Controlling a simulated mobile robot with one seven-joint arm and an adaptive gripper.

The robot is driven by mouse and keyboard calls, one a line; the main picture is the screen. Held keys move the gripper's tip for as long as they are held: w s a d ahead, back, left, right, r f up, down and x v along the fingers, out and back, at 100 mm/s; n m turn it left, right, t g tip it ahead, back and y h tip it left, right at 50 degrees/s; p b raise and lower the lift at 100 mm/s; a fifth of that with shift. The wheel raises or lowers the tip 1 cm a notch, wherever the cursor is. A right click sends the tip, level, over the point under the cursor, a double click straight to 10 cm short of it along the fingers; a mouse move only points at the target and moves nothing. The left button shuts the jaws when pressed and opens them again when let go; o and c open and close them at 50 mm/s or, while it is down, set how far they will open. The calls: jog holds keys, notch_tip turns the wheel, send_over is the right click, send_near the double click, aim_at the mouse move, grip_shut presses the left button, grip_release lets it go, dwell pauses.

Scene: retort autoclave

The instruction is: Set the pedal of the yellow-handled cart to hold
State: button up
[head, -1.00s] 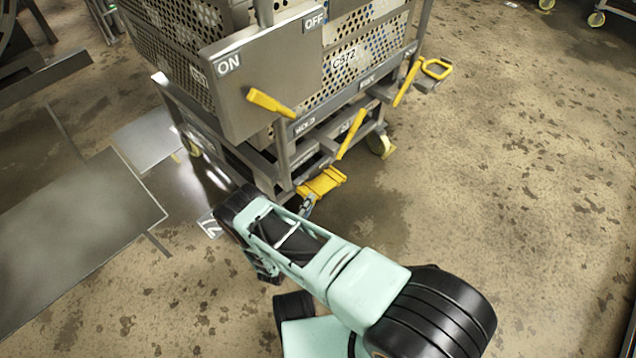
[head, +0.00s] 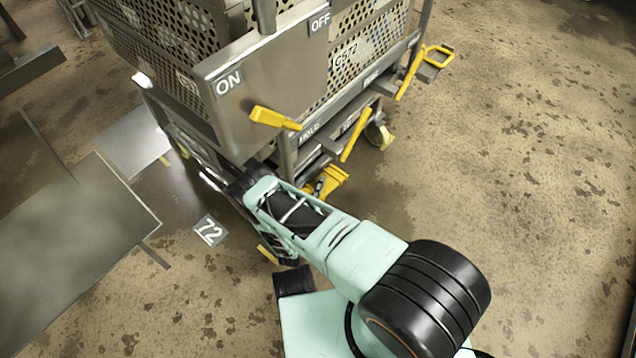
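The cart (head: 285,150) is a metal frame at the top centre, carrying a perforated basket. Yellow handle pieces show on it: a lever (head: 274,118) near the ON/OFF plate, a slanted bar (head: 355,136) lower down and a loop (head: 437,57) at the far right end. A HOLD label (head: 309,131) is on the frame beside the lever. A yellow pedal-like piece (head: 332,180) sits low under the frame, partly covered by my arm; its setting cannot be read. My forearm reaches to the cart's lower near corner. My gripper is hidden behind it.
The grey plate with ON and OFF labels (head: 235,115) stands over the cart's near end. A dark flat metal surface (head: 75,250) fills the left. A floor tag marked 72 (head: 210,231) lies left of my arm. Stained floor (head: 530,190) on the right is open.

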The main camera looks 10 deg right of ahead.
jog(key=shift+c, duration=0.4)
grip_shut()
